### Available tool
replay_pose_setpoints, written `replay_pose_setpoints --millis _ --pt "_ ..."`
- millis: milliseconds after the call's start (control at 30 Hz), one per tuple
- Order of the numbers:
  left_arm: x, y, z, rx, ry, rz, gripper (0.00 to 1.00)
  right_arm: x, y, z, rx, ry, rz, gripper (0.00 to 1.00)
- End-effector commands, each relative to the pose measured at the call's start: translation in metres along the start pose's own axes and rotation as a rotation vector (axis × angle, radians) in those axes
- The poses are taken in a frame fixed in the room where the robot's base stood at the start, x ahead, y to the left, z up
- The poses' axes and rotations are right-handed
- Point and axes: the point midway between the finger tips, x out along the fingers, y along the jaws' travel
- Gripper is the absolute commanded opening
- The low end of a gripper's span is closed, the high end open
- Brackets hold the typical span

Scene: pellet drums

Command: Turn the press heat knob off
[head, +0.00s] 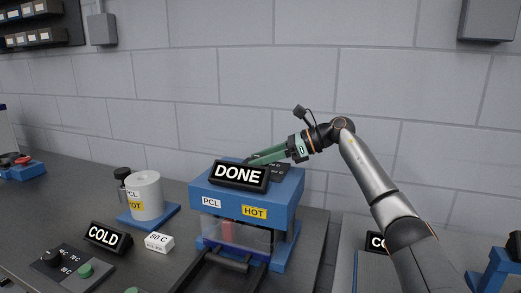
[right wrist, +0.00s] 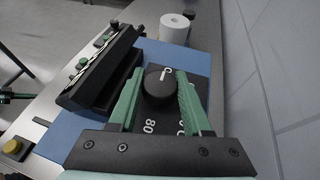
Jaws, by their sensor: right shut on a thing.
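The blue press (head: 205,188) stands on the bench with PCL and HOT labels on its front and a lit DONE sign (head: 239,175) on top. My right gripper (head: 256,159) reaches in from the right over the press top, behind the sign. In the right wrist view, the black round heat knob (right wrist: 159,87) sits on a dark dial plate with white numbers, 80 among them. The green fingers are shut on the knob from both sides. A white pointer line on the knob points toward a white mark at its far side. In the head view the knob is hidden.
Left of the press are a white cylinder (head: 147,196) on a blue base, a COLD sign (head: 107,238), a white 80 C block (head: 159,242) and a control panel (head: 68,268) with knobs and buttons. The wall (head: 230,90) is close behind. A gap separates the benches.

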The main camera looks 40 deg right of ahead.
Motion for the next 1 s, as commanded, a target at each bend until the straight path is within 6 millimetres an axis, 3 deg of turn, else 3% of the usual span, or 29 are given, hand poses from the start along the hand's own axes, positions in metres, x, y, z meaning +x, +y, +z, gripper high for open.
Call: replay_pose_setpoints --millis 267,300,533,833,1000 --pt "-0.001 0.000 0.010 -0.005 -0.019 -0.002 0.00 0.001 0.001 -0.001 -0.002 -0.001 0.004 0.00" --pt "-0.001 0.000 0.010 -0.005 -0.019 -0.001 0.00 0.001 0.001 -0.001 -0.002 -0.001 0.004 0.51" --pt "0.000 0.002 0.006 -0.004 -0.013 0.002 0.00 0.000 0.001 0.000 -0.002 -0.001 0.003 0.77" --pt "0.000 0.004 0.000 -0.003 -0.001 0.007 0.00 -0.002 0.000 0.000 -0.002 -0.001 0.001 0.79" --pt "0.002 0.004 0.002 -0.003 -0.003 0.007 0.00 -0.022 -0.001 -0.001 -0.002 -0.001 -0.003 0.79"
